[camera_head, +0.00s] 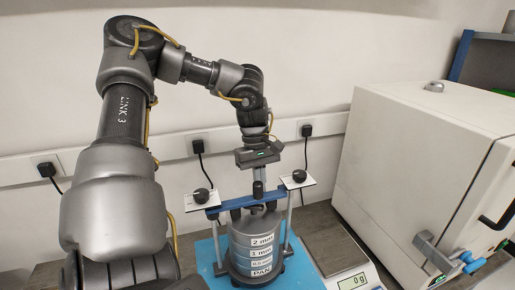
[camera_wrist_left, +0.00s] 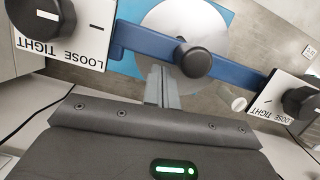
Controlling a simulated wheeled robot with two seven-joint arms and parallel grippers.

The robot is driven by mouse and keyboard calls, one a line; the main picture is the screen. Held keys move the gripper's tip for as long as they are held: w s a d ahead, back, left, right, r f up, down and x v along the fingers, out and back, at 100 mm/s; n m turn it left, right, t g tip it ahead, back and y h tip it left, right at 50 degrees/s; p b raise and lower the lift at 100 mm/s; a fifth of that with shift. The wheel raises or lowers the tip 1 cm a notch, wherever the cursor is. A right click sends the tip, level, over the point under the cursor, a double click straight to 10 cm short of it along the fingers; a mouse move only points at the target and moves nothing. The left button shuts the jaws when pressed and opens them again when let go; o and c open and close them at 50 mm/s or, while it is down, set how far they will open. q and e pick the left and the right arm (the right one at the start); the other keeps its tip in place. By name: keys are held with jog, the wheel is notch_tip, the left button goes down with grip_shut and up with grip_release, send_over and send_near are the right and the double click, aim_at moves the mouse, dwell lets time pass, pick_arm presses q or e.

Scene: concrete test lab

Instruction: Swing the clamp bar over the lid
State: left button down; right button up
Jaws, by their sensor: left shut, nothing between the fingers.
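The blue clamp bar (camera_head: 232,203) runs across the top of the grey sieve stack (camera_head: 242,241) between two posts, each with a black knob and a white plate. In the left wrist view the bar (camera_wrist_left: 145,42) crosses over the round pale lid (camera_wrist_left: 170,18). A black knob (camera_wrist_left: 195,61) stands at the bar's middle. My left gripper (camera_head: 260,174) is shut and empty, pointing down just above this middle knob in the head view. Its fingertips (camera_wrist_left: 160,74) show close beside the bar; I cannot tell if they touch it. My right gripper is not in view.
The stack stands on a light-blue base (camera_head: 207,256). A scale (camera_head: 353,282) reading 0 g is at its right, then a large white cabinet (camera_head: 415,150) with a grey-and-blue fitting (camera_head: 447,254). Plugs and cables line the wall behind.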

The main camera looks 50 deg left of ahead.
pick_arm(q)
jog(key=w+a+r+b, duration=0.1)
jog(key=w+a+r, duration=0.1)
jog(key=a+r, duration=0.4)
notch_tip(320, 180, up, 4)
jog(key=shift+f, duration=0.2)
jog(key=shift+d, duration=0.1)
jog(key=shift+d, duration=0.1)
